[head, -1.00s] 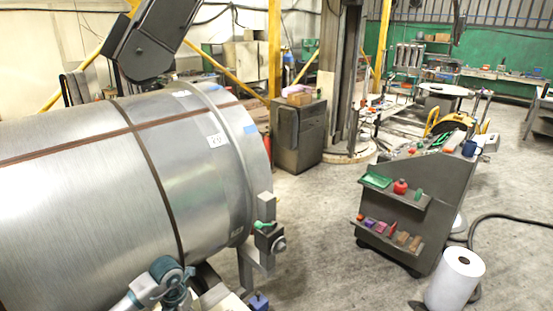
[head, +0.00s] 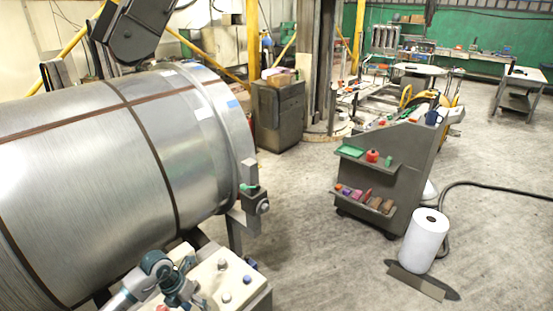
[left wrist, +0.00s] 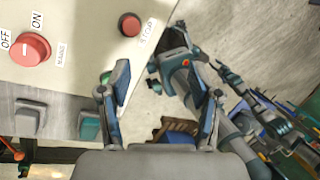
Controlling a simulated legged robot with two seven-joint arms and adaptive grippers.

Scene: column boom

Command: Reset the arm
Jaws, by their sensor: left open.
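My left arm comes in at the bottom of the head view, with its teal and dark joints beside a pale control box (head: 208,264). In the left wrist view my left gripper (left wrist: 160,100) is open, with nothing between its fingers. Beyond its left finger is the box's panel (left wrist: 85,62), with a red ON/OFF knob (left wrist: 30,49) and a smaller red button (left wrist: 130,25). The fingers look apart from both.
A large metal drum (head: 100,150) fills the left, under a dark boom head (head: 135,30). A grey tool cart (head: 390,175) and a white roll (head: 425,240) stand at the right. A grey cabinet (head: 278,115) stands behind. The floor between drum and cart is clear.

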